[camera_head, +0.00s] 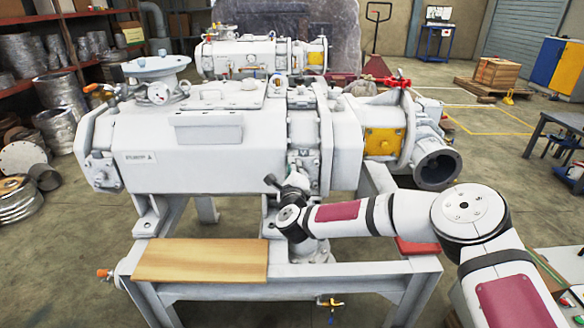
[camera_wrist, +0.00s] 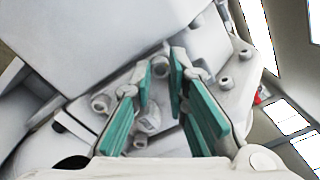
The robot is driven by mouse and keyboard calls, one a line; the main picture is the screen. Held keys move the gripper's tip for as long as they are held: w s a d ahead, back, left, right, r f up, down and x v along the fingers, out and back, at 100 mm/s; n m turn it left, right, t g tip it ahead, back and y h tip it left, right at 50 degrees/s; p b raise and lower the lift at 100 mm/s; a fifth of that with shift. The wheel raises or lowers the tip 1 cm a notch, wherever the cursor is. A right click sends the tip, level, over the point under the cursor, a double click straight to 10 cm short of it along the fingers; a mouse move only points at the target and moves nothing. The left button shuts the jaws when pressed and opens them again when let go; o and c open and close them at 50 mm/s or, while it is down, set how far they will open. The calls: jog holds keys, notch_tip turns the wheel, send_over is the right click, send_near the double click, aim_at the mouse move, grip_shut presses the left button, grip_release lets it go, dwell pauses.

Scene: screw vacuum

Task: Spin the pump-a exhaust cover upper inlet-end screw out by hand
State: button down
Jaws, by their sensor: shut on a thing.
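The white pump (camera_head: 240,150) lies on a frame. My gripper (camera_head: 297,180) is at its near side, low and right of the pump's middle. In the wrist view my gripper (camera_wrist: 161,75) has teal finger pads close together at the tips. They are shut on a small grey screw head (camera_wrist: 160,66). The white cover plate (camera_wrist: 236,98) lies behind the fingers. More screw heads show on or around it, one at the left (camera_wrist: 100,103) and one at the right (camera_wrist: 226,83). How far the held screw stands out is hard to tell. In the head view the screw is too small to make out.
A wooden board (camera_head: 200,260) lies on the frame (camera_head: 290,272) at the front left. A red tray (camera_head: 417,247) lies on the frame's right side, beneath my arm. A second pump (camera_head: 250,57) stands behind. Pump housing surrounds my fingers closely in the wrist view.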

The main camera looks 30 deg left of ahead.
jog(key=n+b, duration=0.1)
jog(key=n, duration=1.1)
jog(key=n+b, duration=0.2)
jog(key=n, duration=1)
jog(key=shift+a+r+n, duration=0.1)
jog(key=shift+r+n, duration=0.1)
jog(key=shift+n, duration=0.1)
jog(key=c, duration=1.6)
grip_release()
jog(key=shift+f, duration=0.1)
jog(key=shift+o, duration=0.2)
jog(key=v, duration=1.2)
